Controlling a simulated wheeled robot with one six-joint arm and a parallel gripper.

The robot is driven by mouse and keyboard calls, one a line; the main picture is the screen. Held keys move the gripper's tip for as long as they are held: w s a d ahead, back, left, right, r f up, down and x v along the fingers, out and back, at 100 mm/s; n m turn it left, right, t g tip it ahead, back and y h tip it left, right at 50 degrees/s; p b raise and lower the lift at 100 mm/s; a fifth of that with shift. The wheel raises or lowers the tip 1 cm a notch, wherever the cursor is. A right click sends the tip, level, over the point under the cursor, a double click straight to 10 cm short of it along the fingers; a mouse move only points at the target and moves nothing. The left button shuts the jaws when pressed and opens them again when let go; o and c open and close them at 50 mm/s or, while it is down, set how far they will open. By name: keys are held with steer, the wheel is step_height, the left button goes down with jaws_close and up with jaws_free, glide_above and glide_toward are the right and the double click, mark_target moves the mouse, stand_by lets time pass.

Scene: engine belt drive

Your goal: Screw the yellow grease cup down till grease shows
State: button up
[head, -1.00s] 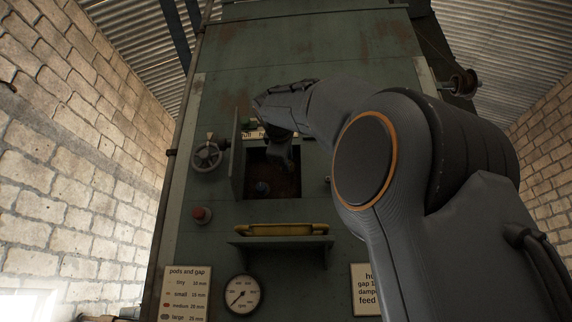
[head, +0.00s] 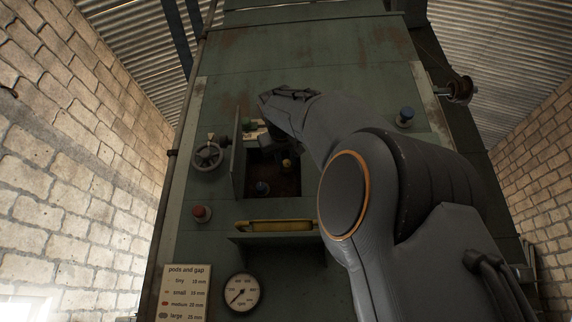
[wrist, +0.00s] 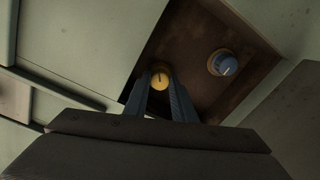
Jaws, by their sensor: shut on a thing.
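The yellow grease cup (wrist: 160,80) sits inside the open brown recess, between the tips of my gripper (wrist: 160,97) in the wrist view. My gripper is shut on it. The cup's round yellow face carries a dark mark. No grease can be made out around it. In the head view the yellow cup (head: 286,162) shows as a small spot just below my gripper (head: 279,155), inside the recess. A blue-capped cup (wrist: 222,63) stands apart to the right in the wrist view; it also shows low in the recess in the head view (head: 262,187).
The recess door (head: 238,160) stands open on the left, close to my wrist. A handwheel (head: 208,155), a red button (head: 201,213), a yellow bar (head: 275,225) on a shelf and a gauge (head: 241,293) surround the opening. A blue knob (head: 405,116) is at upper right.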

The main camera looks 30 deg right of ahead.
steer(key=m+b, duration=0.1)
steer(key=m, duration=0.3)
steer(key=shift+f, duration=0.15)
steer(key=shift+m+b, duration=0.45)
steer(key=shift+m, duration=1.15)
steer(key=o, duration=0.8)
steer(key=shift+b+v, duration=1.55)
steer(key=shift+v, duration=2.3)
